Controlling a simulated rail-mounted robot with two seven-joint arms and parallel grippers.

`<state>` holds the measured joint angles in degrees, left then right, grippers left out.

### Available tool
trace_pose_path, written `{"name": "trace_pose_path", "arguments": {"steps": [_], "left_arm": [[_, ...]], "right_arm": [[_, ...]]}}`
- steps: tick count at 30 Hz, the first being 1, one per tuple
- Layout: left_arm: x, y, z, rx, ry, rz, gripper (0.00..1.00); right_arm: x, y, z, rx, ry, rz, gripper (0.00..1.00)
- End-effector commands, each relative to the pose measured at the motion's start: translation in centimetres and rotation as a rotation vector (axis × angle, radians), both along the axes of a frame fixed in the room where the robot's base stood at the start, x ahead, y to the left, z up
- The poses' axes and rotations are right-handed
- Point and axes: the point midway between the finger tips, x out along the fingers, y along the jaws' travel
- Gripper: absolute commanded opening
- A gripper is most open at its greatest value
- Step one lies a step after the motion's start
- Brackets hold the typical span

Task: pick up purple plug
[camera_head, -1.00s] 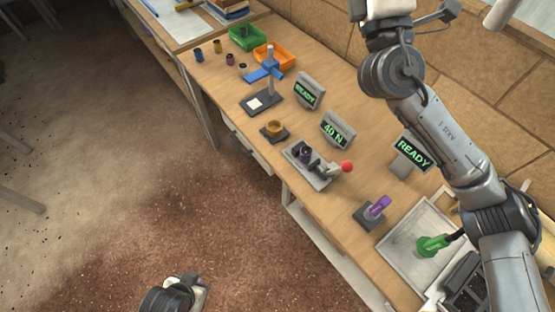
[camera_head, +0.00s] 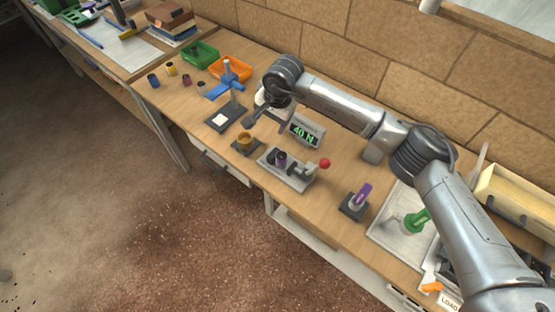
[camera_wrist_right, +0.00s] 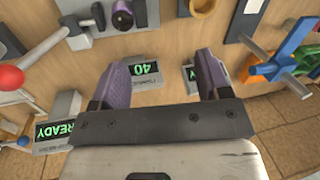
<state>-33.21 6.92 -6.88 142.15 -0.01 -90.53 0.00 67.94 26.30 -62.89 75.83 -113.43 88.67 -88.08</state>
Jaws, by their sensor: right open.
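A dark purple plug (camera_head: 281,159) stands upright in a grey clamp fixture (camera_head: 297,180) with a red-knobbed lever (camera_head: 325,163). It also shows near the top of the right wrist view (camera_wrist_right: 122,14). My right gripper (camera_head: 267,117) is over the table, behind and a little left of the fixture in the head view. In the right wrist view its two purple-padded fingers (camera_wrist_right: 162,70) are spread with nothing between them. My left gripper is not in view.
A purple-handled item (camera_head: 362,195) stands in a dark block nearer the front. A "40 N" display (camera_head: 304,132) stands behind the fixture. A brass ring (camera_head: 244,139) and a blue-armed stand (camera_head: 227,85) are to the left. Green (camera_head: 201,54) and orange (camera_head: 230,70) bins are farther back.

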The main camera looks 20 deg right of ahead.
Motion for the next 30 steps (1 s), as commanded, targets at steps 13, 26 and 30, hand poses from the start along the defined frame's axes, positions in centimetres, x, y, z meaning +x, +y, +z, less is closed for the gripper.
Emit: {"name": "trace_pose_path", "arguments": {"steps": [13, 26, 30], "left_arm": [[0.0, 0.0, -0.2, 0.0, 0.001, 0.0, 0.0], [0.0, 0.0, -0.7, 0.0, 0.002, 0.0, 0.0], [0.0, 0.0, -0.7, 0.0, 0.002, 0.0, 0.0]], "right_arm": [[-2.5, -2.3, -1.9, -0.168, 0.13, 0.334, 0.7], [-2.4, -2.2, -8.2, -0.166, 0.127, 0.334, 0.7], [-2.4, -2.2, -8.9, -0.167, 0.125, 0.334, 0.7]]}}
